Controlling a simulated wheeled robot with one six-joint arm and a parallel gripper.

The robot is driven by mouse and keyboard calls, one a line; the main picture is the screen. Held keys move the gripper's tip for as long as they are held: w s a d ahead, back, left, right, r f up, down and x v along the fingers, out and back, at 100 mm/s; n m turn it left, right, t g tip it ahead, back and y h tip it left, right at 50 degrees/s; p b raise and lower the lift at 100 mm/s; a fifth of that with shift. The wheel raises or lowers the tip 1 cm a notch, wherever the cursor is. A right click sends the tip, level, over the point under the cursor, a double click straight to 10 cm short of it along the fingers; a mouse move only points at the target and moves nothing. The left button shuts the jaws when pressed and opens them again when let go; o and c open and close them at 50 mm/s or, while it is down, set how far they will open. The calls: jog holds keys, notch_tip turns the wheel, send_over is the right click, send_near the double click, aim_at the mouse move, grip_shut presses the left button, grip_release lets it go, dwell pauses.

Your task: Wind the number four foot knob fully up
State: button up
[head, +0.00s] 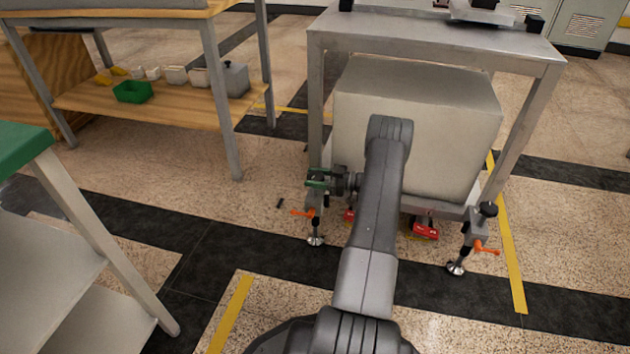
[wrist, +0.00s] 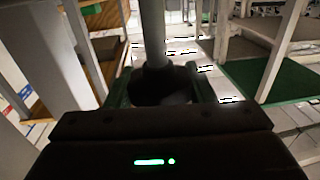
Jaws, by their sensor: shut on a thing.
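My gripper (head: 320,182), with green fingers, is at the top of the left front foot of the steel stand. In the wrist view it is shut on a black round knob (wrist: 165,85), one finger on each side, with a grey post rising behind it. In the head view the fingers hide most of this knob. Below it are the foot's bracket, an orange lever (head: 303,213) and a round metal foot pad (head: 315,240) at floor level. I cannot tell whether the pad touches the floor. No number is readable on the foot.
The steel stand (head: 440,35) holds a large pale block (head: 415,120). Its right front foot has a bare black knob (head: 488,209) and an orange lever (head: 487,247). Red casters (head: 425,230) sit beneath. A green-topped bench (head: 22,148) stands at left, a wooden-shelved table (head: 170,105) behind.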

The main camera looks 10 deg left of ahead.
jog(key=shift+n+g+h, duration=0.3)
jog(key=shift+n+g, duration=0.8)
jog(key=shift+g, duration=0.6)
jog(key=shift+g, duration=0.3)
jog(key=o, duration=1)
jog(key=shift+d, duration=0.1)
jog(key=p+v, duration=0.1)
jog(key=v, duration=0.6)
jog(key=shift+d+p, duration=0.15)
jog(key=shift+p, duration=0.2)
